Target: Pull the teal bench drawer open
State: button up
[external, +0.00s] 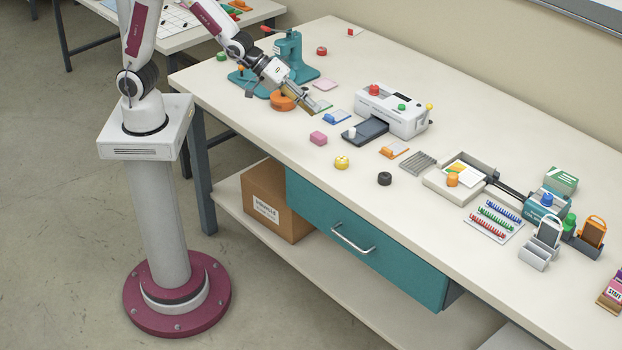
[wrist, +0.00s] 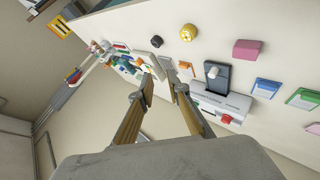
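The teal bench drawer (external: 315,218) sits under the front edge of the bench top, and no open interior shows. Its pale bar handle (external: 353,239) runs across the front. My gripper (external: 311,107) is above the far left part of the bench top, well away from the drawer and handle. In the wrist view my gripper (wrist: 159,76) has its two fingers apart with nothing held between them. I cannot make out the drawer or its handle in the wrist view.
A cardboard box (external: 273,204) stands on the lower shelf beside the drawer. On the bench top (external: 250,129) are a white laminator (external: 393,109), a teal press (external: 290,50), an orange round piece (external: 283,101) and small blocks. The floor before the drawer looks clear.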

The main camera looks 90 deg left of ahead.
jog(key=w+d+f+n+h, duration=0.1)
jog(key=w+d+f+n, duration=0.1)
jog(key=w+d+f, duration=0.35)
jog(key=n+t+h, duration=0.3)
jog(key=n, duration=0.3)
send_over(340, 236)
jog(key=s+a, duration=0.3)
notch_tip(340, 236, down, 17)
jog(key=shift+s+d+f+n+t, duration=0.15)
jog(key=shift+s+f+n, duration=0.3)
jog(key=shift+f, duration=0.95)
jog(key=shift+s+d+f+n+t, duration=0.1)
jog(key=shift+s+f+n+t, duration=0.15)
jog(key=shift+f+n, duration=0.75)
jog(key=shift+s+d+f+n+t, duration=0.15)
jog(key=shift+s+f, duration=0.25)
jog(key=shift+f, duration=1.35)
jog(key=shift+w, duration=0.15)
jog(key=shift+x, duration=3.7)
